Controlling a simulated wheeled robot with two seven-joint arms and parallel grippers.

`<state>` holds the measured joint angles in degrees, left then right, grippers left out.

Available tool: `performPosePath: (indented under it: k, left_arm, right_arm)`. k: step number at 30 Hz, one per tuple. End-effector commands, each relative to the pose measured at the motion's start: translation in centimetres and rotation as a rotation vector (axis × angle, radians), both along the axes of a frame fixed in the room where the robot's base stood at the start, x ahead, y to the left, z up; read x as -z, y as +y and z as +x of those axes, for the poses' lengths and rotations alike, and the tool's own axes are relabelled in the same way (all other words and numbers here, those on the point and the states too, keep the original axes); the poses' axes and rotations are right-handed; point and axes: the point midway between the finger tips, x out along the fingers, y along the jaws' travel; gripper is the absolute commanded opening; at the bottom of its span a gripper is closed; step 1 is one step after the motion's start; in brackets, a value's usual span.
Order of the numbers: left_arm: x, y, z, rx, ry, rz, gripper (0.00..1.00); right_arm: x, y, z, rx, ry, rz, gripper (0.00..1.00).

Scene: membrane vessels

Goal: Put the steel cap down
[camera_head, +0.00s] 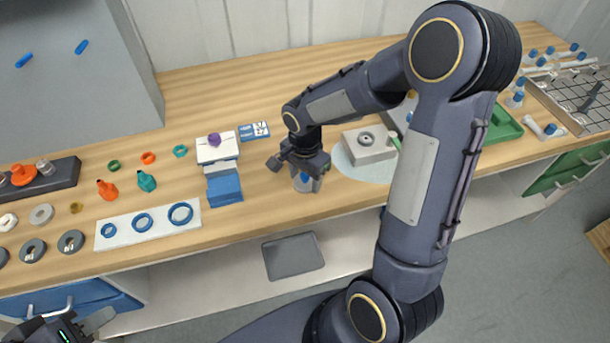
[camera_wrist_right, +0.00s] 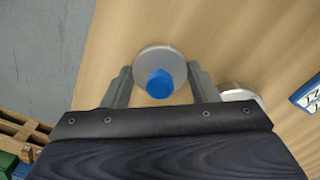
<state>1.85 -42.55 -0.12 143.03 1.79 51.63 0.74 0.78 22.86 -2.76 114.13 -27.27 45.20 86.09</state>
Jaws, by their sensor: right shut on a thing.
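The steel cap (camera_wrist_right: 146,57) is a round metal disc with a blue knob (camera_wrist_right: 160,84) in the wrist view. My right gripper (camera_wrist_right: 160,88) has its two fingers on either side of it and is shut on it. In the head view my right gripper (camera_head: 303,178) points down over the front part of the wooden bench, and the cap shows only in part between its fingers. The gap between cap and bench is hard to judge. My left gripper (camera_head: 78,326) is at the lower left corner, cut by the frame edge, away from the cap.
A rounded metal thing (camera_wrist_right: 240,94) shows partly behind the right finger. Left of the right gripper are a blue box (camera_head: 224,188) and a white plate with blue rings (camera_head: 108,238). Right is a grey block (camera_head: 369,153) on a pale round mat (camera_head: 345,171). Bare wood lies behind.

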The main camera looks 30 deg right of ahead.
Motion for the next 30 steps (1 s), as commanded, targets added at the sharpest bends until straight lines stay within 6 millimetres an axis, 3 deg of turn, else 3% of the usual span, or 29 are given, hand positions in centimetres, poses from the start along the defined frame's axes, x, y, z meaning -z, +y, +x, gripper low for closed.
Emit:
performPosePath:
  k: [1,6,17,30]
  left_arm:
    - [0.2,0.0,0.0,0.000,0.000,0.000,0.36]
    - [0.1,0.0,0.0,0.000,0.000,0.000,0.36]
    - [-0.4,0.0,0.0,0.000,0.000,0.000,0.36]
    - [-0.3,0.0,0.0,0.000,0.000,0.000,0.36]
  right_arm:
    - [0.1,0.0,0.0,0.000,0.000,0.000,0.56]
    - [0.1,0.0,0.0,0.000,0.000,0.000,0.76]
    - [-0.6,0.0,0.0,0.000,-0.002,0.000,0.76]
    - [-9.3,0.0,0.1,0.001,-0.006,0.001,0.76]
